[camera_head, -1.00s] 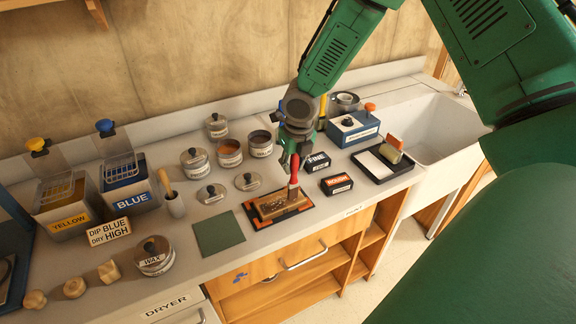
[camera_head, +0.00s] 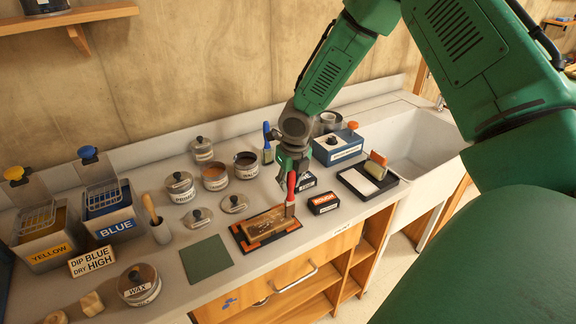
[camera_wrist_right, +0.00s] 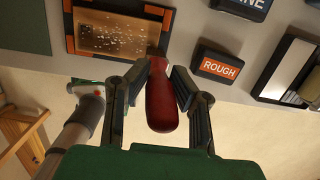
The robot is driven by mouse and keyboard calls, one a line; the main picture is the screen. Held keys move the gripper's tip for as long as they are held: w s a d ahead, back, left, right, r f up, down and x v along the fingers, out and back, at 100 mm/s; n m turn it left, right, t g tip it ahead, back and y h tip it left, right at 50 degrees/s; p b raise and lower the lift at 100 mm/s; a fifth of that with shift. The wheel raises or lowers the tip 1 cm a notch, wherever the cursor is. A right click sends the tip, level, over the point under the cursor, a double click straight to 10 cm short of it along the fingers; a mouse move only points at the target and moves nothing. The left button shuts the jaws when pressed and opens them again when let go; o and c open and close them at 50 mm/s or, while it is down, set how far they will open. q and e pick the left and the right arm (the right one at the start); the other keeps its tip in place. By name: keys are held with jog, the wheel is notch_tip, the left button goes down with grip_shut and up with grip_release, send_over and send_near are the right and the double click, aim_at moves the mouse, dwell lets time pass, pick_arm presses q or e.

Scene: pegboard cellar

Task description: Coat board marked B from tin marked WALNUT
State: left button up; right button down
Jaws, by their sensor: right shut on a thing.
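My right gripper (camera_head: 291,172) is shut on a brush (camera_head: 291,186) with a red handle, which also shows in the right wrist view (camera_wrist_right: 161,100). The brush points down at the right end of a brown wooden board (camera_head: 262,222); I cannot tell if its bristles touch. The board has pale specks on top (camera_wrist_right: 110,32) and lies on an orange and black holder (camera_head: 240,240). I cannot read a letter on it. The open dark tin (camera_head: 246,172), its label partly readable as WALNUT, stands behind, beside an open orange-brown tin (camera_head: 215,183). My left gripper is out of view.
Loose lids (camera_head: 234,203) lie behind the board. A green mat (camera_head: 206,259) and a WAX tin (camera_head: 139,285) are left.

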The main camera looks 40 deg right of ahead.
jog(key=shift+r, duration=0.3)
jog(key=shift+w+d, duration=0.1)
jog(key=shift+w, duration=0.55)
jog(key=shift+w+a, duration=0.1)
jog(key=shift+a, duration=0.45)
jog(key=shift+f, duration=0.3)
